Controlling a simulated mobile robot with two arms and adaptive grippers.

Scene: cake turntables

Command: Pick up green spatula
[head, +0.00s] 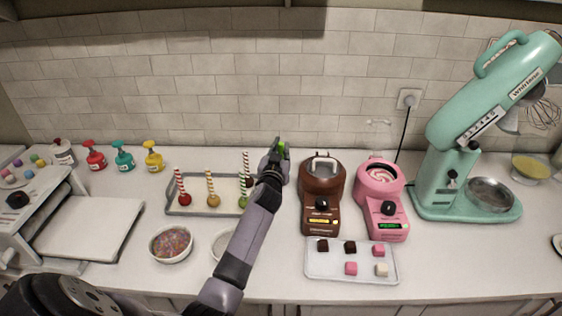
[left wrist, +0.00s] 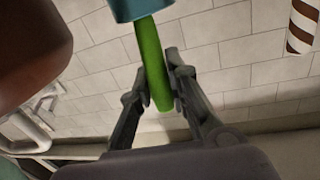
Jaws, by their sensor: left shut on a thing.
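The green spatula (left wrist: 149,45) shows in the left wrist view as a green handle that runs up to a teal part (left wrist: 136,8) at the top edge. My left gripper (left wrist: 157,88) has one finger on each side of the handle and is shut on it. In the head view my left gripper (head: 277,158) is near the back wall, left of the brown melting pot, with a bit of green (head: 282,147) at its tip. The rest of the spatula is hidden or out of frame. My right gripper is in neither view.
A brown melting pot (head: 321,188) and a pink one (head: 379,183) stand right of my left arm. A tray (head: 222,209) with striped-stick treats and a bowl of sprinkles (head: 171,245) are left. A teal mixer (head: 435,185) stands at the right. A tray of cubes (head: 325,265) lies in front.

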